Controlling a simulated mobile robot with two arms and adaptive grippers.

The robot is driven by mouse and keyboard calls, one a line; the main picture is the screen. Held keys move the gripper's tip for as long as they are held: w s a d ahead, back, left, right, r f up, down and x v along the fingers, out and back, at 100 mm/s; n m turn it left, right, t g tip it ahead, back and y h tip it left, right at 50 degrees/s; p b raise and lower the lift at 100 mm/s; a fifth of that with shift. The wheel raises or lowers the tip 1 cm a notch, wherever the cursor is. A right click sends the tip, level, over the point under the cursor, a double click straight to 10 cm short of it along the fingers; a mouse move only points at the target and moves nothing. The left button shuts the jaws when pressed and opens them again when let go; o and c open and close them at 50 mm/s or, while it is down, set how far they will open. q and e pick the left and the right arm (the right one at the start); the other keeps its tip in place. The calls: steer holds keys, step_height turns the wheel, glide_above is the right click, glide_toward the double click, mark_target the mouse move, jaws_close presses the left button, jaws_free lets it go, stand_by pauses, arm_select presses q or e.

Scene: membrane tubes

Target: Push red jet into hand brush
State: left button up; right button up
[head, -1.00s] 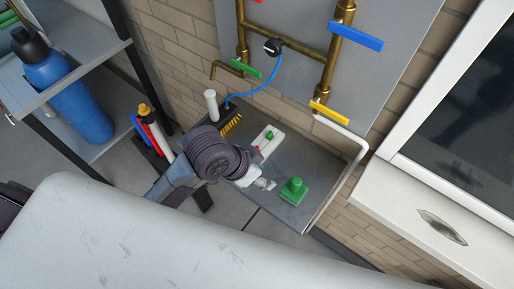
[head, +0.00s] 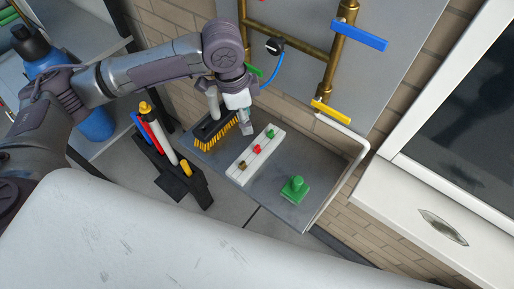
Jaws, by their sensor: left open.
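The red jet (head: 257,149) stands in the middle of a white strip (head: 248,158) on the grey shelf, between a green jet (head: 270,134) and a dark brownish one (head: 242,165). The hand brush (head: 222,136) lies at the shelf's left end, with yellow bristles, a dark body and a light upright handle (head: 213,102). My left gripper (head: 247,128) is open and points down just right of the brush, above the upper end of the strip. Whether it touches the brush is unclear. It covers part of the brush and the blue hose. My right gripper is out of view.
A green block with a knob (head: 295,189) sits on the right part of the shelf (head: 262,200). Brass pipes with blue (head: 358,36) and yellow (head: 330,113) levers rise behind. A black holder with tubes (head: 176,180) stands left. A white surface (head: 180,235) fills the foreground.

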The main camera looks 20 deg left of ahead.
arm_select(q)
glide_above(257, 147)
steer(key=a, duration=0.2)
step_height(257, 147, down, 7)
steer(key=shift+s+d+r, duration=0.1)
steer(key=shift+d, duration=0.05)
steer(key=shift+d+f+p, duration=0.25)
steer(key=shift+f, duration=0.65)
steer(key=shift+d+f+p, duration=0.2)
steer(key=shift+d+f, duration=0.05)
steer(key=shift+f, duration=0.65)
steer(key=shift+d+f+p, duration=0.25)
steer(key=shift+f, duration=0.65)
steer(key=shift+c, duration=0.2)
jaws_close()
